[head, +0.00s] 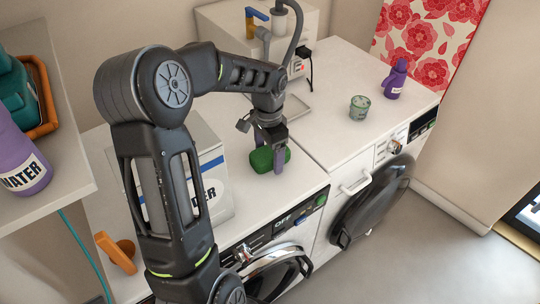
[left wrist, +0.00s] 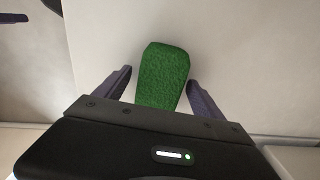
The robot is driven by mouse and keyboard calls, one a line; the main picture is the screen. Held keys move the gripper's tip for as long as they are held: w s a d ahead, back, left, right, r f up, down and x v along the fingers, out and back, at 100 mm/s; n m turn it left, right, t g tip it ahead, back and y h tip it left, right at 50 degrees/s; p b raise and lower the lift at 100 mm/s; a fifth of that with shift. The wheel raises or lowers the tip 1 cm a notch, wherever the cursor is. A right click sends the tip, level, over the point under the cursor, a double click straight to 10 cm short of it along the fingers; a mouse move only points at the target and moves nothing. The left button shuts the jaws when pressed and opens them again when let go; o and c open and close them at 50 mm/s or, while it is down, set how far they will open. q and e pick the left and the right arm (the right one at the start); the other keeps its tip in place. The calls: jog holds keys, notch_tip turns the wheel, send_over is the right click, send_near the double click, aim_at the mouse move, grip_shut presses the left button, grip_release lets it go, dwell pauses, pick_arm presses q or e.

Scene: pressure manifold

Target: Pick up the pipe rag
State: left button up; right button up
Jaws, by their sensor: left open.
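The pipe rag, which I take to be the green textured cloth (head: 262,160), lies on the white counter top near its front edge. It also shows in the left wrist view (left wrist: 162,75), between the two fingers. My left gripper (head: 270,165) is over the rag with its fingers pointing down. In the left wrist view my left gripper (left wrist: 160,88) is open, with one finger on each side of the rag and a gap on both sides. The rag's near end is hidden behind the gripper body. My right gripper is not in view.
A white box labelled in part "ER" (head: 212,180) stands left of the rag. A small green-grey cup (head: 359,107) and a purple bottle (head: 396,80) stand to the right. A shelf (head: 60,190) holds a purple "WATER" container (head: 20,160). Two front-loading machines stand below the counter.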

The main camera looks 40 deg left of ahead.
pick_arm(q)
jog(key=shift+c, duration=0.3)
jog(key=c, duration=1.4)
